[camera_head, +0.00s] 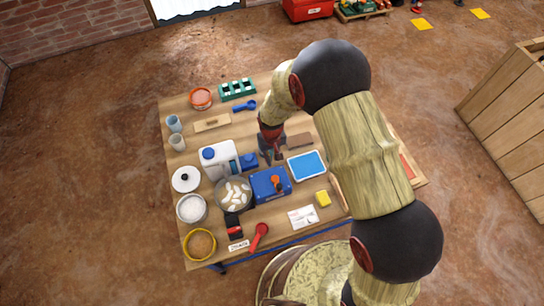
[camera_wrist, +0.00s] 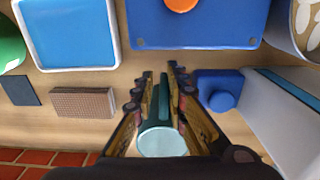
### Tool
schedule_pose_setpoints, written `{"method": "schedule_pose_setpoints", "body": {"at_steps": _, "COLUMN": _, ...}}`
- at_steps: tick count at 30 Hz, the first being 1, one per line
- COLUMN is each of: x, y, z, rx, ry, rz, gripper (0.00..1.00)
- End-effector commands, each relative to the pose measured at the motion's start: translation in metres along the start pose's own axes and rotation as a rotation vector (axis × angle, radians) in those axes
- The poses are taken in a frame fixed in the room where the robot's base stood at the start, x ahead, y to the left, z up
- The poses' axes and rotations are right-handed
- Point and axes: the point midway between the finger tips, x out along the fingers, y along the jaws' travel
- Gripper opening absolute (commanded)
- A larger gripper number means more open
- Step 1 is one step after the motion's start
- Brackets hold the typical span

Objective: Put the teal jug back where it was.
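The teal jug (camera_wrist: 161,141) is between the fingers of my gripper (camera_wrist: 161,76) in the wrist view. Its pale round top faces the camera, and a narrow dark teal part runs from it toward the fingertips. The fingers stand close on both sides of that narrow part; I cannot tell whether they touch it. In the head view my gripper (camera_head: 271,156) points down over the middle of the wooden table (camera_head: 228,138), and I cannot make out the jug there.
A white and blue container (camera_head: 219,158) and a small blue block (camera_head: 249,161) stand left of my gripper. A blue box (camera_head: 270,184) with an orange knob is in front, a blue tray (camera_head: 307,165) to the right. A brown block (camera_head: 300,140) lies nearby. Bowls and cups line the left edge.

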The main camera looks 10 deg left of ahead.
Motion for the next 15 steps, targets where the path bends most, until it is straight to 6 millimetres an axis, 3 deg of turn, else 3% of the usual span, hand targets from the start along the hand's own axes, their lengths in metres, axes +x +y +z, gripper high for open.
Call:
{"method": "schedule_pose_setpoints", "body": {"at_steps": 4, "x": 0.0005, "y": 0.0, "z": 0.0006, "rx": 0.0, "ry": -0.001, "rz": 0.0, "gripper": 0.25}}
{"method": "schedule_pose_setpoints", "body": {"at_steps": 15, "x": -0.0032, "y": 0.0, "z": 0.0004, "rx": 0.0, "ry": -0.001, "rz": 0.0, "gripper": 0.25}}
